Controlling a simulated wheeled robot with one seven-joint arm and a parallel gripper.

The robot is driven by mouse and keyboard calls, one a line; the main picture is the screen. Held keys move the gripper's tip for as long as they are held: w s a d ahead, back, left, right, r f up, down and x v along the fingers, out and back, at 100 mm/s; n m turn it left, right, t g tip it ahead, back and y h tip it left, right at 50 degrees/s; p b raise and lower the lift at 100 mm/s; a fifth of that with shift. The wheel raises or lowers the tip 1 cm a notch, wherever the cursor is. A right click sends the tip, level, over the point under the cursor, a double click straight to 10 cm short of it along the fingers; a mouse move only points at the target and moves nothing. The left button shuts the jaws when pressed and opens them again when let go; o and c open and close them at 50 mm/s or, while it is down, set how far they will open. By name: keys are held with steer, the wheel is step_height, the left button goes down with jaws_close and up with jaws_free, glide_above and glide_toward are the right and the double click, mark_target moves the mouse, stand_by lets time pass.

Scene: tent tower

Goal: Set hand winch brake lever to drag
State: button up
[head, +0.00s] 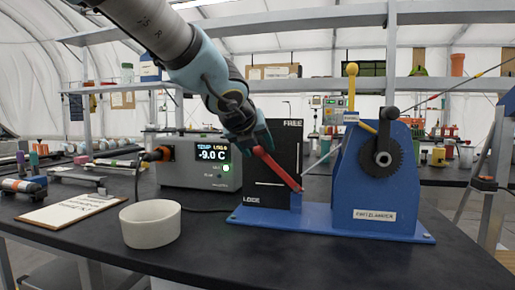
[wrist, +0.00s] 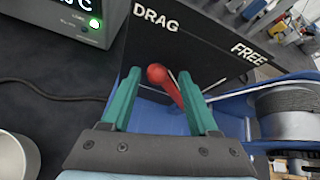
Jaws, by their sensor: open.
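The hand winch (head: 362,190) stands on a blue base at the right of the bench. Its red brake lever (head: 278,170) slants up and left from its pivot across a black plate (head: 285,140). The plate reads FREE at the top and has a partly legible label at the bottom; DRAG shows in the wrist view. My gripper (head: 258,145) is at the lever's upper end. In the wrist view my gripper (wrist: 160,98) is open, with the red lever's rounded end (wrist: 157,74) between its teal fingers. Finger contact with the lever is unclear.
A temperature box (head: 200,163) reading -9.0 C stands left of the plate. A white bowl (head: 150,224) and a clipboard (head: 72,208) lie nearer the front left. The winch's gear (head: 381,158) and yellow-knobbed lever (head: 352,85) rise at right.

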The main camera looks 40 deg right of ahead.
steer(key=p+v, duration=0.3)
steer(key=v, duration=0.7)
steer(key=shift+s+a+r, duration=0.15)
steer(key=shift+a+r, duration=0.05)
steer(key=shift+a, duration=0.1)
steer(key=w+a+f+n+y+p, duration=0.2)
steer(key=w+a+f+n, duration=0.1)
steer(key=w+a+n, duration=0.2)
steer(key=w+a+f+n+y+p, duration=0.2)
steer(key=w+a+n, duration=0.3)
steer(key=a+n, duration=0.3)
steer(key=w+a+f+n+y+p, duration=0.3)
steer(key=w+a+f+n, duration=0.2)
steer(key=a+n, duration=0.2)
steer(key=shift+w+f, duration=0.15)
steer(key=shift+w, duration=0.05)
steer(key=s+a+f+n+g+y+p, duration=0.1)
steer(key=s+a+f+n+g+p, duration=0.1)
steer(key=a+n, duration=0.9)
steer(key=s+a+f+n+g+y+p, duration=0.1)
steer(key=a+f+n, duration=0.4)
steer(key=a+n, duration=0.6)
steer(key=shift+s+n+g+y+p, duration=0.45)
steer(key=shift+s+g+p, duration=0.25)
steer(key=shift+p, duration=0.45)
